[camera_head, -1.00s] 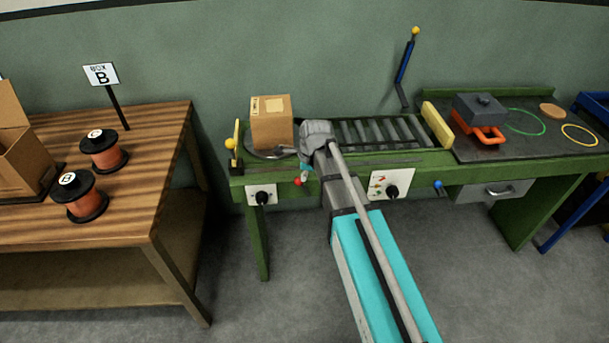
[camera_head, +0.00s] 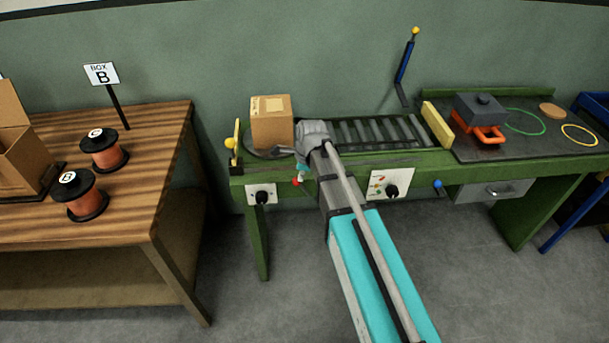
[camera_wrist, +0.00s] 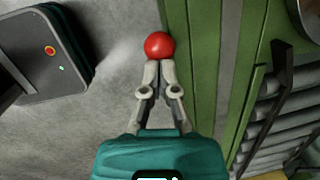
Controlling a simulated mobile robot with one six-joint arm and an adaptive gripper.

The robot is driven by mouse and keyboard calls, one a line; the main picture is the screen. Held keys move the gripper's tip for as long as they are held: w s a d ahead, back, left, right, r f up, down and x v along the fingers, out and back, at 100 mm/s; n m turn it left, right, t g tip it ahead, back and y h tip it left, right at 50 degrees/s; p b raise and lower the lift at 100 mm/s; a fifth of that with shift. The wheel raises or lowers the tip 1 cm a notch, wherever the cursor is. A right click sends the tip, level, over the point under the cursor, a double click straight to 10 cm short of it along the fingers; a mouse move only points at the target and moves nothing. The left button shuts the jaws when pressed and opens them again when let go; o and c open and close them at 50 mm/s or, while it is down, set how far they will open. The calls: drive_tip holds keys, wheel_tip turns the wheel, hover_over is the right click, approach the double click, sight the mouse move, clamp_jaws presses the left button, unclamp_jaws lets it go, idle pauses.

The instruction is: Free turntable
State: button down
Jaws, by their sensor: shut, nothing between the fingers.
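The turntable (camera_head: 256,154) is a grey round plate at the left end of the green bench, partly hidden by the cardboard box (camera_head: 271,122) standing on it. A red ball knob (camera_head: 296,182) sits at the bench's front edge, just right of the turntable. The wrist view shows the red knob (camera_wrist: 159,45) large, straight ahead of the fingertips. My gripper (camera_wrist: 159,67) is shut and empty, its tips at the knob's near side; I cannot tell whether they touch it. In the head view my gripper (camera_head: 302,171) is partly hidden by my wrist.
Rollers (camera_head: 380,131) run right of the turntable. Yellow stops (camera_head: 437,124) flank the bench section. Dials (camera_head: 262,196) and a blue knob (camera_head: 437,184) are on the bench front. A wooden table (camera_head: 130,205) with spools (camera_head: 104,151) stands left.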

drive_tip(key=s+d+r+p, duration=0.1)
drive_tip(key=r+p, duration=0.5)
drive_tip(key=s+d+r+p, duration=0.1)
drive_tip(key=d+r+p, duration=0.1)
drive_tip(key=r+p, duration=0.4)
drive_tip(key=shift+d+r, duration=0.25)
drive_tip(key=shift+d, duration=0.05)
idle(0.4)
idle(0.7)
drive_tip(key=s+d+n, duration=0.5)
drive_tip(key=s+n, duration=0.2)
drive_tip(key=n, duration=0.2)
drive_tip(key=s+d+n+g+h, duration=0.1)
drive_tip(key=s+d+n, duration=0.4)
drive_tip(key=n, duration=0.5)
drive_tip(key=shift+s+d+f+h, duration=0.2)
drive_tip(key=shift+s+d+h, duration=0.1)
drive_tip(key=shift+s, duration=0.85)
